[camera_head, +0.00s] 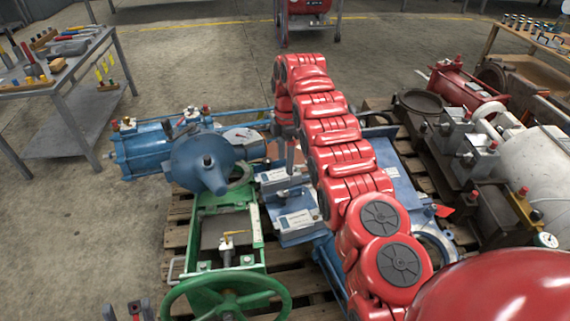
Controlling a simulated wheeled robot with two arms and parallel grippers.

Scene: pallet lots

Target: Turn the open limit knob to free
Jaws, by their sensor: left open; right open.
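The open limit knob cannot be made out. Two small blue-grey boxes with white label plates, a rear box (280,177) and a front box (297,220), sit in the middle of the pallet; their lettering is too small to read. My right arm reaches in from the lower right. Its gripper (290,160) points down over the rear box, its fingers close to the box top; contact cannot be told. The arm hides what lies just right of the boxes. My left gripper (129,310) is open at the bottom edge, left of the green handwheel (225,300), with nothing seen between its fingers.
A blue actuator (205,162) and a green valve frame (190,235) stand left of the boxes on a wooden pallet (177,210). Other machinery, including a white tank (540,165), crowds the right. A tool table (55,85) stands back left. The left floor is clear.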

